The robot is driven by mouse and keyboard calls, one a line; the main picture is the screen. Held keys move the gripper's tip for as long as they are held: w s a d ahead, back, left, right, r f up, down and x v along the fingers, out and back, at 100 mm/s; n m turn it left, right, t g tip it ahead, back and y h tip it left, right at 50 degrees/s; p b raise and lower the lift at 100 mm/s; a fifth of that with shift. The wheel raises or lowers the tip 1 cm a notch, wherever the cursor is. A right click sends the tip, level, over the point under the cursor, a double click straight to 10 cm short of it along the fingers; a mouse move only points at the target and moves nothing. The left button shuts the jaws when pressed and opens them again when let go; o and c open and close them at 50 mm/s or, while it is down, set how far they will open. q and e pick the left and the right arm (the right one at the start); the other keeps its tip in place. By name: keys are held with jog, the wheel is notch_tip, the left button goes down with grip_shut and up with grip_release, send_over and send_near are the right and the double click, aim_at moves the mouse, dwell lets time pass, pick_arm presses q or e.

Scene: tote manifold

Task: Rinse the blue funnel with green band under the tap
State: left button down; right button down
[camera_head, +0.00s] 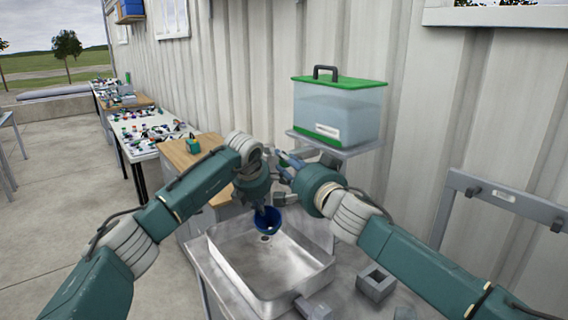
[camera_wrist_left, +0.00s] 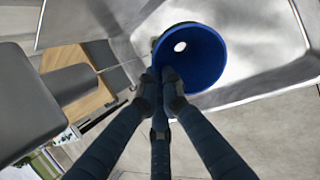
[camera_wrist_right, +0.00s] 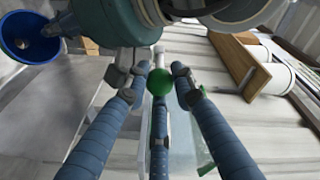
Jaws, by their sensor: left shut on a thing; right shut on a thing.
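My left gripper (camera_head: 262,206) is shut on the funnel's rim. My right gripper (camera_head: 284,166) is shut around a green round knob (camera_wrist_right: 159,82), seen between its fingers in the right wrist view. The tap's spout is mostly hidden by the arms. I cannot make out any water stream.
A water tank with a green lid (camera_head: 338,83) stands on a shelf (camera_head: 349,148) against the wall. A grey square block (camera_head: 376,284) sits right of the sink. A grey rail frame (camera_head: 503,199) stands at right. Cluttered tables (camera_head: 131,140) lie at back left.

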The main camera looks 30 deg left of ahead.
jog(key=shift+w+f, duration=0.1)
jog(key=c, duration=1.7)
grip_release()
jog(key=shift+d, duration=0.1)
jog(key=v, duration=1.2)
